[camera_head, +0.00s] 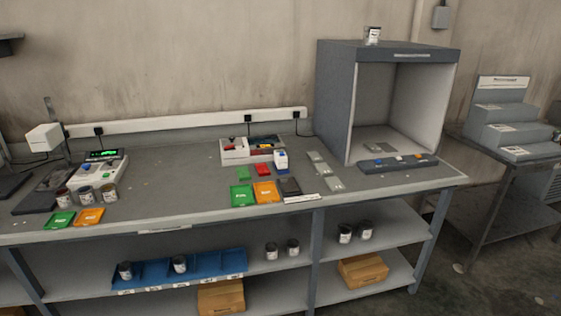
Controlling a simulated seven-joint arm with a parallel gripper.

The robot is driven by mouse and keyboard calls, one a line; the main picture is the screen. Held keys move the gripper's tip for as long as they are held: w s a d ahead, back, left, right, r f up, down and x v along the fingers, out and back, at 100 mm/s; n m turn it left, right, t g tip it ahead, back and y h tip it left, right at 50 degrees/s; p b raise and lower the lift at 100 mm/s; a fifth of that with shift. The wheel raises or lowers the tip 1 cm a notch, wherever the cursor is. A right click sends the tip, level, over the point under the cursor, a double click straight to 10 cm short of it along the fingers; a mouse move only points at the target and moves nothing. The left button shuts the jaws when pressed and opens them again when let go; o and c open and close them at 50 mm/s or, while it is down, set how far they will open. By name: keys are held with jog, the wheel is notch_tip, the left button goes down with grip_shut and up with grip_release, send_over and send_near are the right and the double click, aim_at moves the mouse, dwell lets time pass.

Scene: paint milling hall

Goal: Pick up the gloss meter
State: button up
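My gripper is not in view.
Green (242,195) and orange (265,192) panels lie in front. A light open-topped holder (235,151) with small items stands behind. The grey viewing booth (337,105) stands right. Cans (86,195) and a green-display instrument (100,170) are left. The bench middle-left is mostly clear.

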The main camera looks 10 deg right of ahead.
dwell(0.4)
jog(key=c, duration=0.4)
